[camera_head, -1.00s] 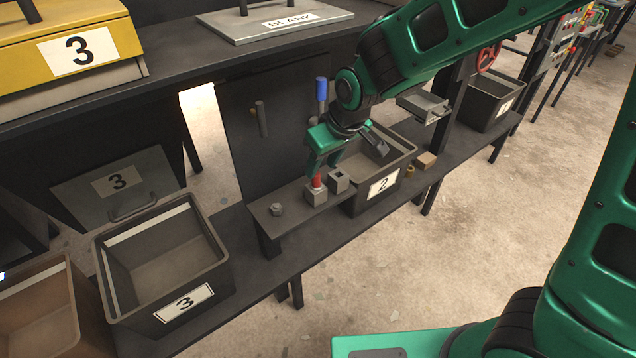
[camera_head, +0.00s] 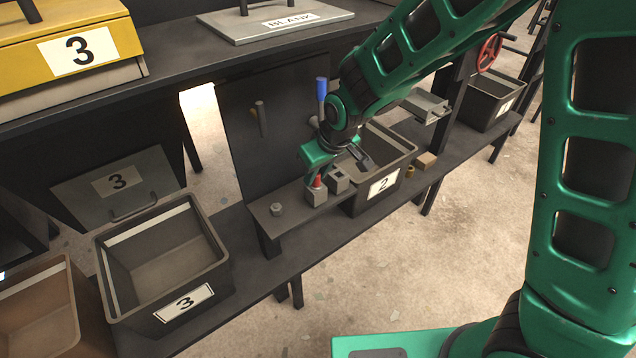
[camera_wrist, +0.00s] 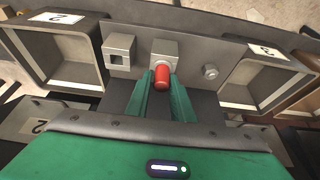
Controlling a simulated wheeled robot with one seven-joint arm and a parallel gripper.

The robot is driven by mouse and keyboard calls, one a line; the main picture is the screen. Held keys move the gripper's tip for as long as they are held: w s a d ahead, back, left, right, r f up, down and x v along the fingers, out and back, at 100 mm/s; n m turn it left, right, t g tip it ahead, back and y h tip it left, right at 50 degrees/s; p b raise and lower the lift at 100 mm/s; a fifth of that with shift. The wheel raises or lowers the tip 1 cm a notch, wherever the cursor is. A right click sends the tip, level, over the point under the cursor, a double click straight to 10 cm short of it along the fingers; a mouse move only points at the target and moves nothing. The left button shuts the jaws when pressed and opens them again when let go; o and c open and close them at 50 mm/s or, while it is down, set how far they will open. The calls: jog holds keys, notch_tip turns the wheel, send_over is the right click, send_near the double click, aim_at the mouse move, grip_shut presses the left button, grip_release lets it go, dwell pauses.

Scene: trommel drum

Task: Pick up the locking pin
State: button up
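The locking pin, with a red cap (camera_head: 317,182), stands upright in a small grey block (camera_head: 316,197) on the raised shelf. In the wrist view the red cap (camera_wrist: 161,77) lies between the tips of my two green fingers. My gripper (camera_wrist: 161,82) is open, with one finger on each side of the cap and little space left at the sides. In the head view my gripper (camera_head: 314,174) is right at the cap and partly hides it. I cannot tell whether a finger touches it.
A grey block with a square hole (camera_head: 339,181) stands close beside the pin's block. A small grey knob (camera_head: 277,209) is on the shelf to the left. Bin 2 (camera_head: 358,205) is just behind right, bin 3 (camera_head: 215,290) to the left. A blue-topped handle (camera_head: 321,90) rises behind my gripper.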

grip_shut()
notch_tip(320, 180, up, 10)
jog(key=shift+r, duration=0.1)
dwell(0.5)
